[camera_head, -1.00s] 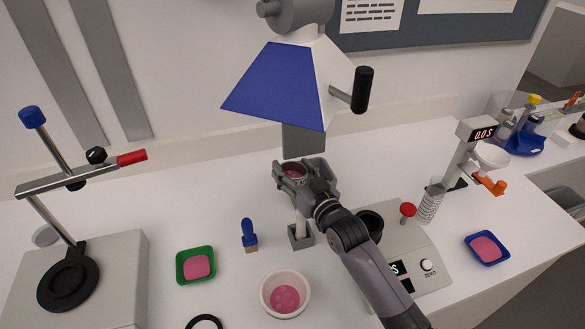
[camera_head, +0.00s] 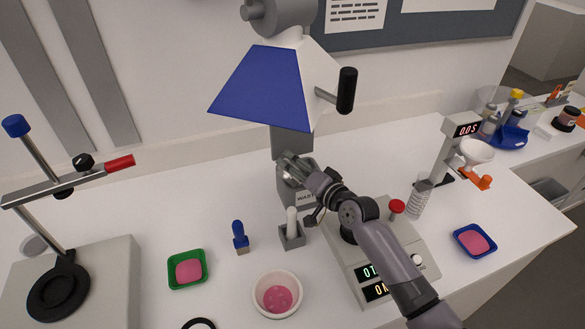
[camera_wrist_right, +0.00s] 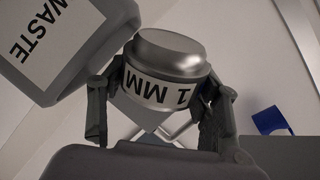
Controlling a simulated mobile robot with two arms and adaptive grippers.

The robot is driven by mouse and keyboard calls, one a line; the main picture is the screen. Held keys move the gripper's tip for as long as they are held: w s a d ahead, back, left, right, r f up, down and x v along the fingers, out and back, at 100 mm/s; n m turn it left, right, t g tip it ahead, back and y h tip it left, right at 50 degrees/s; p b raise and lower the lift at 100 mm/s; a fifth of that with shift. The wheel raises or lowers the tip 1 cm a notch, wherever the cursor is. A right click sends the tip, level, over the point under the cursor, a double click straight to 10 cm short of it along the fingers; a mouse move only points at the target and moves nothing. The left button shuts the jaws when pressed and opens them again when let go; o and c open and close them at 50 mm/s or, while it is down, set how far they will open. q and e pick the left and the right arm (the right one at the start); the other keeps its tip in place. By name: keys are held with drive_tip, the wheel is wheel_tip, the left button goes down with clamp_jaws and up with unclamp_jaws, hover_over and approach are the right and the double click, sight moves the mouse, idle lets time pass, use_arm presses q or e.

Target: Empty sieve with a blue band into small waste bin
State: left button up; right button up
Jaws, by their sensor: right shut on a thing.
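My right gripper (camera_head: 298,177) is shut on a metal sieve (camera_wrist_right: 170,58) at the grey waste bin (camera_head: 286,192). In the wrist view the sieve is between both fingers and bears a white label reading "1 MM". I see no blue band on its visible side. In the head view the sieve is tipped on its side and its inside is hidden. The bin's "WASTE" label shows in the wrist view (camera_wrist_right: 40,42), close beside the sieve. The bin's inside is hidden. My left gripper is not in view.
A holder with a white pestle-like piece (camera_head: 292,228), a blue-handled brush (camera_head: 240,237), a green tray (camera_head: 187,268) and a white bowl (camera_head: 277,293) with pink powder stand in front. A blue tray (camera_head: 475,241) is at right.

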drive_tip(key=shift+w+d+r+m, duration=0.15)
drive_tip(key=shift+w+r+m, duration=0.1)
drive_tip(key=shift+m, duration=0.55)
drive_tip(key=m, duration=0.2)
drive_tip(key=m+g+y, duration=0.1)
drive_tip(key=shift+w+d+r+m, duration=0.1)
drive_tip(key=shift+w+d+m, duration=0.2)
drive_tip(key=shift+w+d, duration=0.1)
drive_tip(key=shift+w+d+m+g+y+p, duration=0.1)
drive_tip(key=shift+w+d+m+g+y, duration=0.1)
drive_tip(key=shift+m, duration=0.55)
drive_tip(key=shift+w+d+m+g+y+p, duration=0.1)
drive_tip(key=shift+d+m+g+y, duration=0.1)
drive_tip(key=shift+m, duration=0.5)
drive_tip(key=shift+w+d+m+g+y+p, duration=0.1)
drive_tip(key=shift+w+m+g+y, duration=0.1)
drive_tip(key=shift+m, duration=0.55)
drive_tip(key=shift+d+f+m, duration=0.15)
drive_tip(key=shift+f+m, duration=0.1)
drive_tip(key=shift+m, duration=0.45)
